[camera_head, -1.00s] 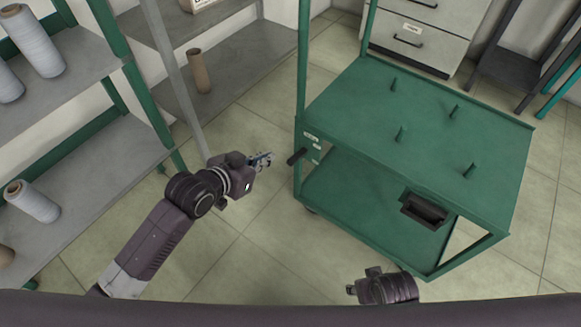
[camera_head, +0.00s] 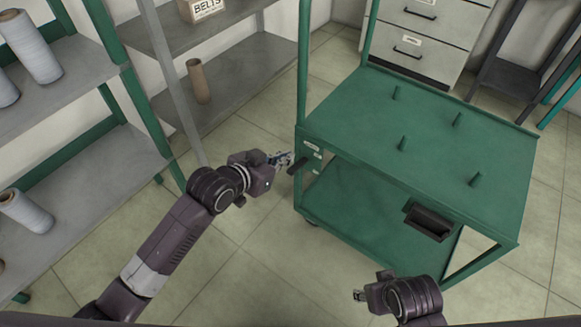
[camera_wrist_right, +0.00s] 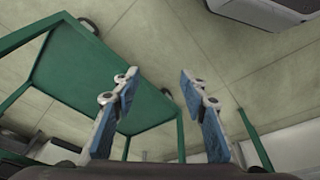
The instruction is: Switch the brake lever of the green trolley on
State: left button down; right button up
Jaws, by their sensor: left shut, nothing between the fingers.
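The green trolley (camera_head: 345,128) stands right of centre in the head view, with pegs on its top shelf. Its black brake lever (camera_head: 298,167) sticks out from the left side, below small white labels. My left gripper (camera_head: 288,160) is shut and empty, with its fingertips beside the lever; I cannot tell whether they touch it. My right gripper (camera_head: 360,296) is low in front of the trolley, and its fingers are small there. In the right wrist view, its blue-padded fingers (camera_wrist_right: 158,98) are spread with nothing between them. The green trolley (camera_wrist_right: 75,75) shows behind them.
Grey shelving (camera_head: 95,180) with thread cones stands on the left, and a brown cone (camera_head: 199,82) stands on the shelf behind. A drawer cabinet (camera_head: 425,50) is at the back. Tiled floor lies open between shelving and trolley.

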aim_at(290, 170)
pick_arm(q)
jog(key=b+x, duration=0.1)
jog(key=x, duration=0.3)
jog(key=shift+w+d+f, duration=0.1)
jog(key=shift+d, duration=0.05)
jog(key=f, duration=0.2)
jog(key=s+b, duration=0.1)
jog(key=shift+a+f, duration=0.4)
jog(key=shift+f, duration=0.45)
pick_arm(e)
jog(key=v, duration=0.6)
jog(key=shift+r, duration=0.4)
pick_arm(q)
jog(key=shift+s, duration=0.1)
pick_arm(e)
jog(key=shift+w+d+f, duration=0.1)
